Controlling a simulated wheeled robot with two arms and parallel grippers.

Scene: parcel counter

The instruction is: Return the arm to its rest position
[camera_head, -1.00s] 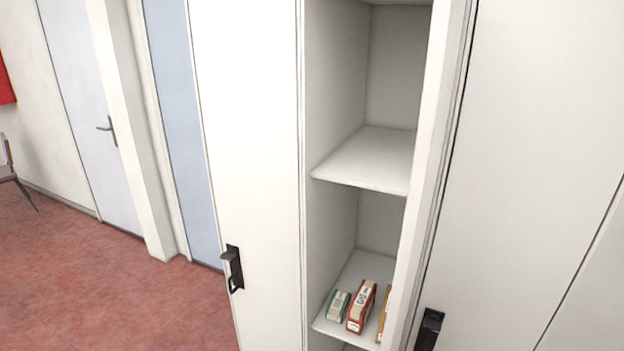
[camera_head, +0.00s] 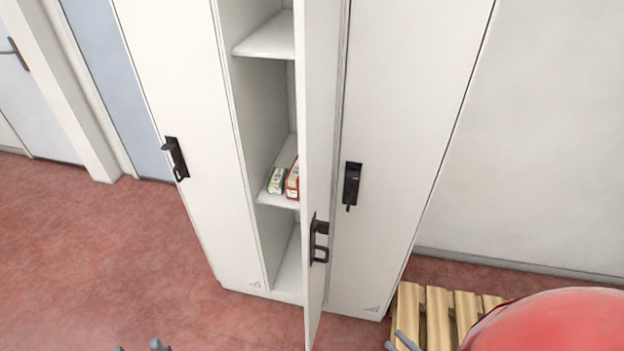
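My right gripper (camera_head: 404,342) shows only in part at the bottom edge, as grey finger pieces in front of the wooden pallet. I cannot tell how far apart its fingers are, and I see nothing held in the part that shows. Grey tips of my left gripper (camera_head: 143,347) just peek in at the bottom left over the red floor. The rest of it is cut off by the frame, so its state is unclear.
A tall white locker has an open door (camera_head: 316,150) that sticks out towards me. A wooden pallet (camera_head: 438,312) lies at the lower right. Red floor (camera_head: 80,260) at left is clear.

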